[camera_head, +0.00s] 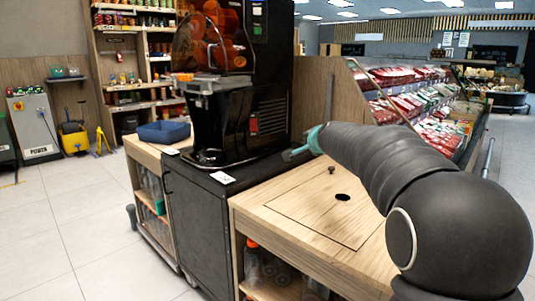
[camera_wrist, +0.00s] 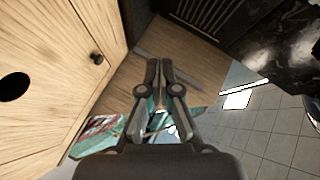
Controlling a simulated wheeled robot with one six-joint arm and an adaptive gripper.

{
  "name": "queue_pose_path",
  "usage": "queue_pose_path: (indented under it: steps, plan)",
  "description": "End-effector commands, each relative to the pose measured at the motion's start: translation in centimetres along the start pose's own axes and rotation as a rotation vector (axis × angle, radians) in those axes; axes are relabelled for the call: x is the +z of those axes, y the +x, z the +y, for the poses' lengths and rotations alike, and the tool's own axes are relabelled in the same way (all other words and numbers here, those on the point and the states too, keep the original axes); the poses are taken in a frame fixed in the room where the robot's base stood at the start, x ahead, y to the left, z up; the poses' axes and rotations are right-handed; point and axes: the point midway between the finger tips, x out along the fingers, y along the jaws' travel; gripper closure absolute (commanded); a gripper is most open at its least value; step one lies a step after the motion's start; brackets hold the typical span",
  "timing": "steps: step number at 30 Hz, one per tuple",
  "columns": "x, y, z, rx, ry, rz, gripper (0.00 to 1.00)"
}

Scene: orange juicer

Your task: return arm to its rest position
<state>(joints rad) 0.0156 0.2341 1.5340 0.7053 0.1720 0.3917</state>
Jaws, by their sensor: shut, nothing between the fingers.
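My arm reaches in from the right in the head view, a dark grey jointed arm. It extends over the wooden counter (camera_head: 290,200) toward the black orange juicer (camera_head: 235,110). Its far end is thin and teal and points left beside the juicer's base; the fingers are too small to make out there. In the wrist view my gripper (camera_wrist: 161,66) is shut, with its two fingertips together and nothing between them. Below it lie a wooden surface and the tiled floor. The counter with its round hole (camera_wrist: 14,87) and small dark knob (camera_wrist: 97,58) is at the left.
A white card (camera_head: 222,178) lies on the black cabinet (camera_head: 205,215). Refrigerated shelves (camera_head: 410,95) with red packages stand behind my arm.

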Motion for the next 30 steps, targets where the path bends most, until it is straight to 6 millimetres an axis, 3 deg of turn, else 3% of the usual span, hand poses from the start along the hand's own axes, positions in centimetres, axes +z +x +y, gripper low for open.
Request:
queue_pose_path:
  steps: [1,8,14,24,30]
  plan:
    - [0.8,-2.3,0.1,0.014,-0.048,-0.027,1.0]
    - [5.1,-11.6,3.2,0.103,-0.287,-0.165,1.0]
    - [8.8,-19.8,7.8,0.189,-0.487,-0.282,1.0]
    - [14.5,-33.0,19.0,0.357,-0.808,-0.481,1.0]
    - [16.7,-38.5,25.2,0.446,-0.945,-0.575,1.0]
